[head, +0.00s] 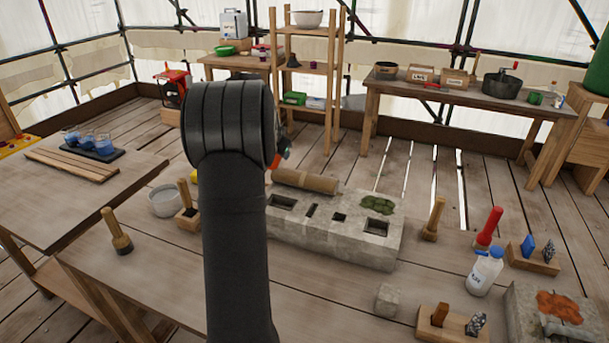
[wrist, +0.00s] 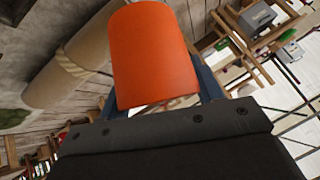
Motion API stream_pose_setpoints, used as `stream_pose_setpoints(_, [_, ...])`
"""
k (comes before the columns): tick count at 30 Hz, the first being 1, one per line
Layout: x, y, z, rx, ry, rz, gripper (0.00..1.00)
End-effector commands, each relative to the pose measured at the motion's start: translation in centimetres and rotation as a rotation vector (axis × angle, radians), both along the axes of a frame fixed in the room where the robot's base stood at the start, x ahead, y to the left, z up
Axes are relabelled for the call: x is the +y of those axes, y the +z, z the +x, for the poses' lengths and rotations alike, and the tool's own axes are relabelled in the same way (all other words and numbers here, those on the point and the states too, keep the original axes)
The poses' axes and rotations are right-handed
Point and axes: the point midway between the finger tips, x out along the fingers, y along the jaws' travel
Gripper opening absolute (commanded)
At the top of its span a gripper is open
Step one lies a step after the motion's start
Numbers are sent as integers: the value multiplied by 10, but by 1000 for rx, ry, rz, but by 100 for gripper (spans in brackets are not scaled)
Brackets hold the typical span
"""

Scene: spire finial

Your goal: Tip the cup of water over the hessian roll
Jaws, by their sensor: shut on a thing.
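An orange cup (wrist: 155,55) is held between the blue fingers of my gripper (wrist: 160,92), which is shut on it. In the wrist view the room behind looks steeply tilted against the cup, so the cup seems to lean. Its mouth and any water are not visible. In the head view only a small orange part of the cup (head: 278,161) shows past my arm. The roll (wrist: 78,58), tied with rope, shows left of the cup in the wrist view.
The stone block (head: 355,244) has several slots and a green moss patch (head: 377,205). My arm hides the middle.

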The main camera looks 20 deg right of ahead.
Motion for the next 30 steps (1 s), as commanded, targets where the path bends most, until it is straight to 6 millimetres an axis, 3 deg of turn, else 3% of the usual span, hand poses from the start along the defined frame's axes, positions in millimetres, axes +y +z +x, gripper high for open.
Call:
stream_pose_setpoints(18, [-30, -10, -15, -157, -5, 294, 38])
stream_pose_setpoints(30, [-33, -10, -17, -252, 0, 473, 38])
